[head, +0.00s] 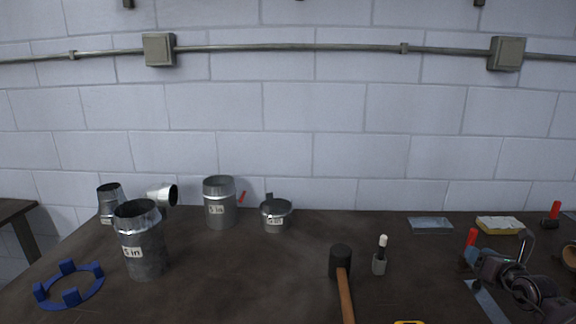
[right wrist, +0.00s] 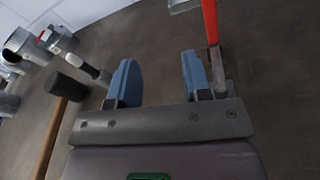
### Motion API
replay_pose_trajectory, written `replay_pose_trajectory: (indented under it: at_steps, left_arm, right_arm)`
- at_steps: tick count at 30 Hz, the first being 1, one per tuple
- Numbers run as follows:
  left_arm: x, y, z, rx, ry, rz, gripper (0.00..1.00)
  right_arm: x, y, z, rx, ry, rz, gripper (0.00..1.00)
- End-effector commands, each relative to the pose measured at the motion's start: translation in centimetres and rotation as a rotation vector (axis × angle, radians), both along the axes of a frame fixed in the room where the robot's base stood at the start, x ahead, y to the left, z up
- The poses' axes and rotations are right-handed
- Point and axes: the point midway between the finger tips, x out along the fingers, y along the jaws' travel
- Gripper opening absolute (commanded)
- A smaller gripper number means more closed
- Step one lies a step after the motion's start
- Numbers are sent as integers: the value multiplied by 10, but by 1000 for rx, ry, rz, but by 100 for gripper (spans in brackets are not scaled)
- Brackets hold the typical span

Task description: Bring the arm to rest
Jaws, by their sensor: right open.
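My right gripper (head: 474,257) is at the right side of the workbench in the head view, low over or near the top. In the right wrist view its two blue fingers (right wrist: 159,80) stand wide apart, with only bare bench top between them. A red-handled tool (head: 471,237) shows just behind the gripper. In the right wrist view this tool (right wrist: 210,22) passes beside the right-hand finger, outside the gap; whether they touch cannot be told. My left gripper is not in view.
The dark workbench (head: 280,275) holds a black-headed mallet (head: 341,262), a white-tipped bottle (head: 380,257), several metal duct pieces (head: 146,245) and a blue ring (head: 70,286). A yellow sponge-like block (head: 499,224) and a flat plate (head: 431,224) lie at the back right. The bench middle is mostly clear.

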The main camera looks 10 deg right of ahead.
Motion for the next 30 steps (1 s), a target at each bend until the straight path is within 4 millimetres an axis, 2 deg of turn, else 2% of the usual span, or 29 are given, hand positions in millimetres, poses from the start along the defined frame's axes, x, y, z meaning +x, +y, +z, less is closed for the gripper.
replay_pose_trajectory:
  at_steps: [1, 3, 6, 10, 16, 23, 26, 30]
  left_arm:
    - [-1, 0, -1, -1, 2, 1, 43]
    - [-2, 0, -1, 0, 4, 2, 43]
    - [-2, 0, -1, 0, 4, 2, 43]
    - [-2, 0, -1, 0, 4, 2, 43]
    - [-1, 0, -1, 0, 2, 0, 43]
    - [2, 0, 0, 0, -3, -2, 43]
    - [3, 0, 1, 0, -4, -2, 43]
    - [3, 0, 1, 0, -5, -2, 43]
  right_arm:
    - [-6, 21, -4, 85, -57, 19, 45]
    - [-14, 46, -2, 214, -153, 32, 45]
    - [-29, 74, 1, 405, -281, 22, 45]
    - [-54, 99, 4, 659, -428, -40, 45]
    - [-100, 118, -5, 1044, -602, -238, 45]
    - [-160, 138, -39, 1456, -690, -598, 45]
    - [-188, 153, -59, 1614, -681, -789, 45]
    - [-229, 185, -87, 1810, -607, -1079, 45]
